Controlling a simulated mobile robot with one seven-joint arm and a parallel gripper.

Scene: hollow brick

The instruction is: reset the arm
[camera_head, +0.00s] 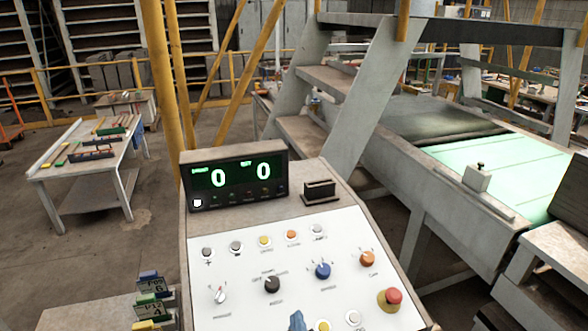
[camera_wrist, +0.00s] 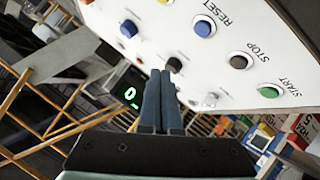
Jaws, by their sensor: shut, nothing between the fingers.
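My gripper (camera_wrist: 162,74) points away from the wrist camera, its two blue-grey fingers side by side and shut with nothing between them. In the head view only a small blue tip of my gripper (camera_head: 297,320) shows at the bottom edge, in front of the lower part of the control panel (camera_head: 225,259). The white panel (camera_wrist: 215,70) also fills the upper right of the wrist view, with buttons marked RESET, STOP and START. The rest of my arm is out of the head view. I cannot tell whether the fingertips touch the panel.
A display (camera_head: 238,180) reading two zeros stands atop the console. A red emergency button (camera_head: 393,296) sits at the panel's right. Coloured binders (camera_head: 150,297) stand at lower left. A conveyor (camera_head: 400,150) and steps lie behind right; a worktable (camera_head: 75,165) stands left.

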